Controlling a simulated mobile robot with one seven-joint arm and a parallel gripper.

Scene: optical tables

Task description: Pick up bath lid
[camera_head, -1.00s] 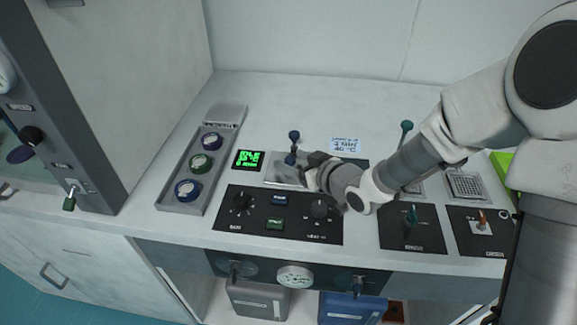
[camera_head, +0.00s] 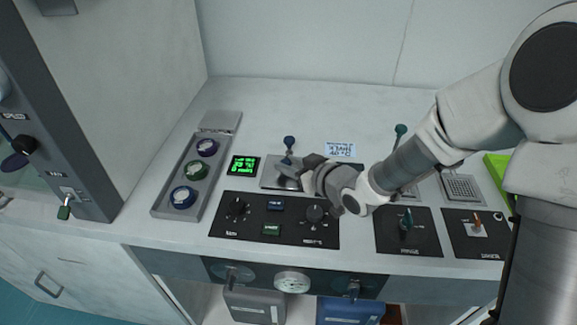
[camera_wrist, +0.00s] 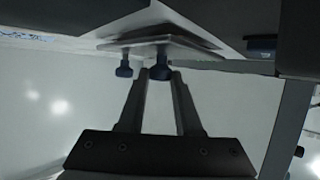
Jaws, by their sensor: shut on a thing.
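The bath lid is a flat silver plate (camera_head: 275,176) behind the black control panel, partly hidden by my gripper (camera_head: 309,174) in the head view. In the wrist view the lid (camera_wrist: 135,43) shows edge-on beyond the fingers. My gripper (camera_wrist: 161,76) is shut on a dark blue knob (camera_wrist: 160,67) at the lid. A second blue knob (camera_wrist: 124,68) shows just left of the fingers. In the head view a blue knob on a stem (camera_head: 289,142) stands at the lid's back edge. I cannot tell whether the lid is clear of the bath.
A grey tray (camera_head: 163,204) with several round-capped items lies left. A green-lit display (camera_head: 243,166) sits beside the lid. The black control panel (camera_head: 274,219) has knobs in front. A label (camera_head: 341,150) and a green-topped lever (camera_head: 400,130) stand behind my arm. The rear counter is clear.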

